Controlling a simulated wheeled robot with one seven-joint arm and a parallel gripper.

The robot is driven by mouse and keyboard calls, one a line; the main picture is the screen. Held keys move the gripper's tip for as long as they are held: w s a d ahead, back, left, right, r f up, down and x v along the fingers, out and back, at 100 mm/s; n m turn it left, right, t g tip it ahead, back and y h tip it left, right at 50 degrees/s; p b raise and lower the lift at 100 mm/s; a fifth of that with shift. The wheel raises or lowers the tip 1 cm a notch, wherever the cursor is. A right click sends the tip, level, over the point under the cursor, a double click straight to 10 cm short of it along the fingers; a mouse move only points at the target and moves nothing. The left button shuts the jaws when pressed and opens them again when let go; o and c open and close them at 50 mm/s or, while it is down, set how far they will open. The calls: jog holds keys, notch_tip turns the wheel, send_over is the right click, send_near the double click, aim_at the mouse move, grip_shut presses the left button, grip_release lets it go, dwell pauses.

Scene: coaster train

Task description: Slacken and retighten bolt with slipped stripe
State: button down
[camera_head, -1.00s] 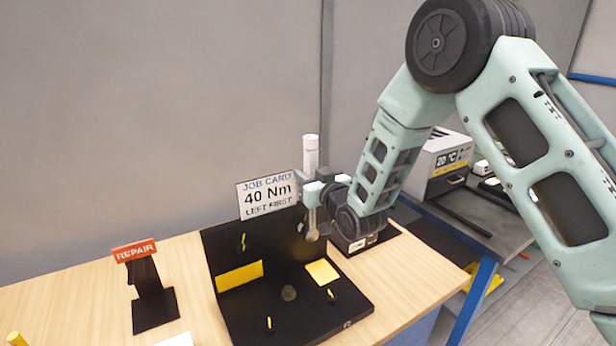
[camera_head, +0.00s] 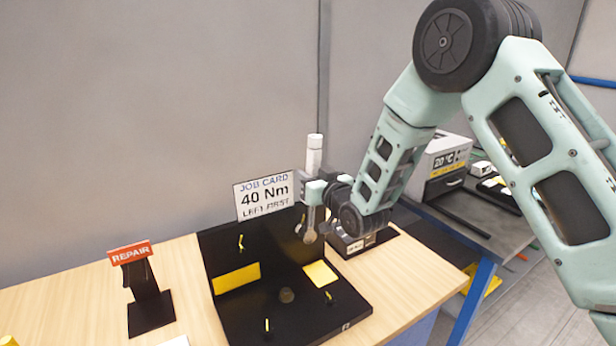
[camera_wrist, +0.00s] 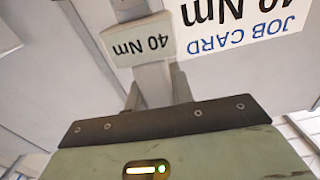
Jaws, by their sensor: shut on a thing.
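A black L-shaped fixture (camera_head: 280,328) stands on the bench, with yellow-striped bolts on its base and upright plate. The stripe of the upright's left bolt (camera_head: 241,242) looks kinked. The stripes of the front base bolt (camera_head: 267,325) and right base bolt (camera_head: 329,297) look straight, though small. My gripper (camera_head: 315,190) is shut on an upright wrench (camera_head: 314,153) with a white upper end and round lower head, at the upright's right side. Whether the head touches a bolt there is unclear. The wrist view shows the wrench's display (camera_wrist: 138,42) reading 40 Nm between my fingers.
A job card (camera_head: 264,196) reading 40 Nm, left first, stands behind the fixture. A REPAIR stand (camera_head: 150,305) is to the left. A dark holder (camera_head: 362,245) sits right of the fixture, and a grey 20 °C unit (camera_head: 445,165) farther right.

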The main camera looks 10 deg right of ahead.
jog(key=shift+w+d+m+b, duration=0.2)
jog(key=shift+d+m+b, duration=0.25)
jog(key=shift+d, duration=0.1)
jog(key=shift+w+d+m+b, duration=0.2)
jog(key=shift+d+m+b, duration=0.2)
jog(key=shift+d, duration=0.15)
dwell(1.0)
jog(key=shift+w+d+f+m+b, duration=0.2)
jog(key=shift+d+m+b, duration=0.25)
jog(key=shift+d, duration=0.15)
jog(key=shift+w+d+f+m+b, duration=0.2)
jog(key=shift+d+m+b, duration=0.1)
jog(key=shift+d+b, duration=0.25)
dwell(1.3)
jog(key=shift+s+a+r+n, duration=0.15)
jog(key=shift+a+n, duration=0.15)
jog(key=shift+a, duration=0.05)
jog(key=shift+s+b, duration=0.1)
jog(key=shift+b, duration=0.2)
jog(key=shift+b+v, duration=0.85)
jog(key=shift+v, duration=1.3)
